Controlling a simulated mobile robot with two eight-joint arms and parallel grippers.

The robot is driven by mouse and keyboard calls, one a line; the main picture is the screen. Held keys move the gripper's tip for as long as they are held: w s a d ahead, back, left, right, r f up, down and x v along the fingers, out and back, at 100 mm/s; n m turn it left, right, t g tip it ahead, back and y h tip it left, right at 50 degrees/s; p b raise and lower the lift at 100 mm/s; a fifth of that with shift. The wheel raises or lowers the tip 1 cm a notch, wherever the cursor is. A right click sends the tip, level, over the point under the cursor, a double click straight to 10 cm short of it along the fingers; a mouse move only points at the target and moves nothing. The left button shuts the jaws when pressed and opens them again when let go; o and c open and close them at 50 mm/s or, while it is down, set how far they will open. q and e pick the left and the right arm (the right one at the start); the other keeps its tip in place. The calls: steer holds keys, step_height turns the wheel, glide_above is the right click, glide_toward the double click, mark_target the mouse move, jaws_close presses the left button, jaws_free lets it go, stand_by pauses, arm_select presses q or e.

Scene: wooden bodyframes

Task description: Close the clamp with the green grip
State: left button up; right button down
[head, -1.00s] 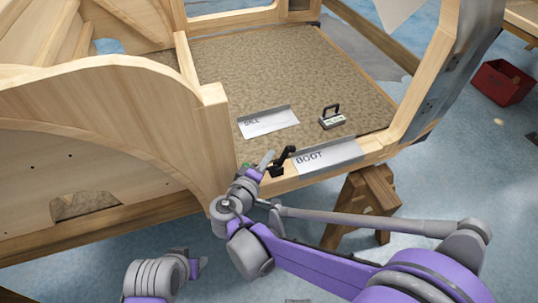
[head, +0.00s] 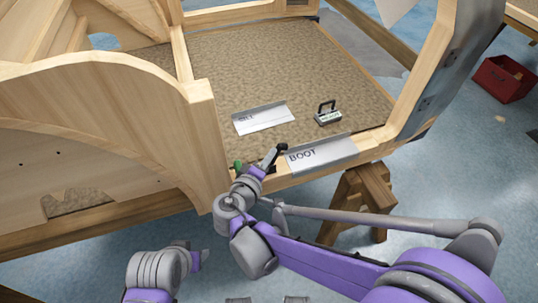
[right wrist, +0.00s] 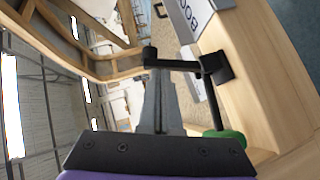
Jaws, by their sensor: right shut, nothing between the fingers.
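The clamp (head: 280,151) is black and sits on the wooden frame edge beside the BOOT plate. Its green grip (head: 238,166) shows at the left of my right gripper (head: 266,161). The gripper is shut and empty, its fingertips overlapping the clamp in the head view. In the right wrist view the shut fingers (right wrist: 159,95) lie beside the black clamp arm (right wrist: 180,64), with the green grip (right wrist: 226,141) low to their right. I cannot tell if they touch the clamp. My left gripper (head: 197,258) is low in the head view; its jaws are unclear.
The BOOT plate (head: 325,154) lies on the frame edge right of the clamp. Another plate (head: 263,119) and a black-handled block (head: 328,114) lie on the brown panel (head: 285,65). A wooden trestle (head: 362,195) stands below. A red bin (head: 503,79) is on the floor.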

steer(key=shift+d+r+y+p, duration=0.1)
steer(key=shift+d+y+p, duration=0.2)
steer(key=shift+p, duration=0.05)
steer(key=d+m+g+p, duration=0.1)
steer(key=d+m+y+p, duration=0.1)
steer(key=shift+w+r+g+p, duration=0.1)
steer(key=shift+w+g+p, duration=0.2)
steer(key=shift+w+g, duration=0.1)
steer(key=shift+w+d+f+m+g+y+p, duration=0.15)
steer(key=shift+d+m+g+y+p, duration=0.15)
steer(key=shift+y, duration=0.3)
steer(key=shift+w+d+f+m+g+y+p, duration=0.1)
steer(key=shift+d+f+m+g+y+p, duration=0.1)
steer(key=shift+d+m+y+p, duration=0.3)
steer(key=shift+w+d+f+m+g+y, duration=0.2)
steer(key=shift+d+f+m+g+y, duration=0.3)
steer(key=shift+y, duration=0.5)
steer(key=shift+w+d+f+b, duration=0.2)
steer(key=shift+d+f+b, duration=0.6)
steer(key=shift+f, duration=0.15)
steer(key=shift+d+f, duration=0.1)
steer(key=shift+f, duration=0.05)
